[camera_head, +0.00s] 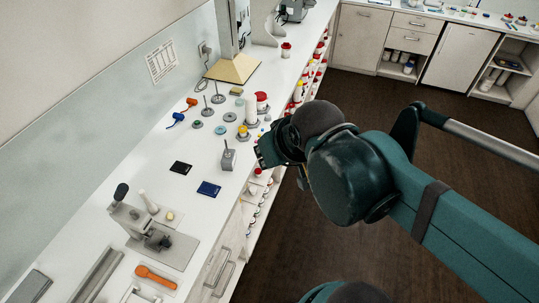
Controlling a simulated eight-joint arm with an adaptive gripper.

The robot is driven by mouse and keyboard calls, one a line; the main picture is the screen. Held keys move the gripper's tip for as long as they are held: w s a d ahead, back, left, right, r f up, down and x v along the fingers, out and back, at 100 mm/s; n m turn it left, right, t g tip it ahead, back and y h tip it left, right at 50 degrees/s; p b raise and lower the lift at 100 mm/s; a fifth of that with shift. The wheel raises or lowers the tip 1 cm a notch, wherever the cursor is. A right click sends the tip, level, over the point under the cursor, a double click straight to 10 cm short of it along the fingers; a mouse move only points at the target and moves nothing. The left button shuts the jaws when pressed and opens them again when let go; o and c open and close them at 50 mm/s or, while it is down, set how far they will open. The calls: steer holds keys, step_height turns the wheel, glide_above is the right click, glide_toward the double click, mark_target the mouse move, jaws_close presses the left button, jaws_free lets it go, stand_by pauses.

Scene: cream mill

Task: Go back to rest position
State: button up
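My gripper (264,155) is at the end of my dark teal arm, near the front edge of the white counter (150,190). It is seen from behind and partly hidden by my wrist. Its fingers point left toward the counter, close to a small grey block with an upright handle (228,158). A gap seems to lie between the gripper and that block. I cannot tell whether the fingers are open or shut, and I see no object held in them.
A black box (181,167) and a blue box (208,188) lie on the counter. A press-like device (155,240) and an orange tool (155,276) are nearer. Red-lidded jars (262,102) stand behind the gripper. Shelves line the counter's front; the brown floor (400,100) is clear.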

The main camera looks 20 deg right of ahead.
steer(key=shift+f, duration=0.15)
stand_by(0.3)
step_height(320, 180, down, 16)
steer(key=b, duration=1.5)
steer(key=shift+r+b, duration=0.25)
steer(key=shift+b, duration=0.15)
